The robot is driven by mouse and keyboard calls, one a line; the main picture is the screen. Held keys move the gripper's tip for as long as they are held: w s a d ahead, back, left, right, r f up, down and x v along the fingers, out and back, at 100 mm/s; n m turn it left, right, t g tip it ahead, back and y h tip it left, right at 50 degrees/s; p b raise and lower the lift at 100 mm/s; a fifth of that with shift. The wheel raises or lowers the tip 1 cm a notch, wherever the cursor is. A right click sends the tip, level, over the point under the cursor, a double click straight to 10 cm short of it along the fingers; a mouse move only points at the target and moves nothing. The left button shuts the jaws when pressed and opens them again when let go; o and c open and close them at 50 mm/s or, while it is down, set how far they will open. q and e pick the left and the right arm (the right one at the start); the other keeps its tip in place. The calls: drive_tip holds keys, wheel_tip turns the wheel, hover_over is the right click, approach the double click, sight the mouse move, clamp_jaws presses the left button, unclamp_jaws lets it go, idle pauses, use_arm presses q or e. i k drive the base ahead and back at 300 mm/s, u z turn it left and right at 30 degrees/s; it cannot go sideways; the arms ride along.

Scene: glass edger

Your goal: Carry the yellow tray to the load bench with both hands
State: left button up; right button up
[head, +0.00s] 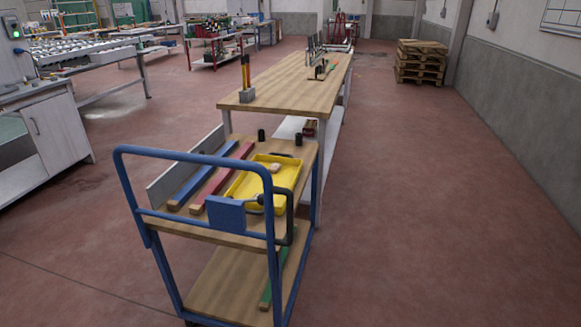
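A yellow tray (242,191) lies on the wooden top shelf of a blue-framed cart (118,170), towards its right side. A small light block (275,167) shows in the tray, and the cart's blue rail and a blue plate partly cover the tray's near side. A long wooden-topped bench (285,85) stands just behind the cart; the picture has no label that tells whether it is the load bench. Neither of my grippers is in view.
Blue (196,183) and red (222,177) bars lie left of the tray. Two dark cylinders (262,135) stand at the shelf's far edge. A holder with yellow-handled tools (246,94) stands on the bench. The floor (420,200) to the right is clear; pallets (421,62) are stacked beyond.

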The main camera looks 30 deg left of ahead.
sight(310, 90)
drive_tip(key=i, duration=3.75)
drive_tip(key=u, duration=2.4)
